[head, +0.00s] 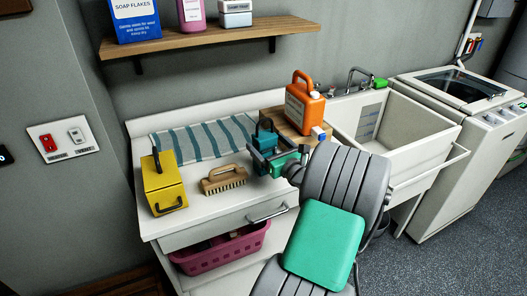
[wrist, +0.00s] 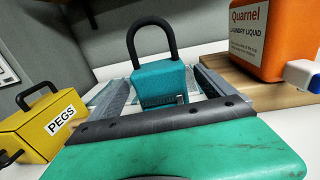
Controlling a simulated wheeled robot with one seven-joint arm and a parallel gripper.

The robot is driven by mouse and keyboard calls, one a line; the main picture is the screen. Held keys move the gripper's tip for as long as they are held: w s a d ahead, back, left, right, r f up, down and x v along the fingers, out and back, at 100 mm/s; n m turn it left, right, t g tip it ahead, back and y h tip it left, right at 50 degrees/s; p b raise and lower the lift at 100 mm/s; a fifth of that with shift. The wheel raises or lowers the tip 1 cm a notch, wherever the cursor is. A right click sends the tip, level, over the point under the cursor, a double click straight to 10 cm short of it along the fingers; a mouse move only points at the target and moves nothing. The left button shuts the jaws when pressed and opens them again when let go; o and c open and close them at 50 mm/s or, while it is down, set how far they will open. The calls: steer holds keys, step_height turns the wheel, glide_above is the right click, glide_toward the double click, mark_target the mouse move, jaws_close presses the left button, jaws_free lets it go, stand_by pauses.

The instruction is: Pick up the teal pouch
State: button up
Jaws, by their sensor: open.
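The teal pouch (wrist: 158,84) with a dark arched handle stands upright on the white counter. In the head view the pouch (head: 265,136) is partly hidden behind my gripper (head: 268,158). My gripper is open. In the wrist view its two fingers (wrist: 157,80) reach forward on either side of the pouch's lower body, with the pouch between them. I cannot tell whether either finger touches it. The pouch's lowest part is hidden by my gripper's dark crossbar.
A yellow pegs box (head: 164,185) and a scrubbing brush (head: 224,180) are to the left. An orange laundry liquid jug (head: 304,103) stands on a wooden board (head: 270,115) close on the right. A striped cloth (head: 203,139) lies behind. The sink (head: 425,118) is further right.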

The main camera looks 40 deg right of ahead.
steer(key=shift+x, duration=1.05)
steer(key=shift+c, duration=0.5)
steer(key=c, duration=1.5)
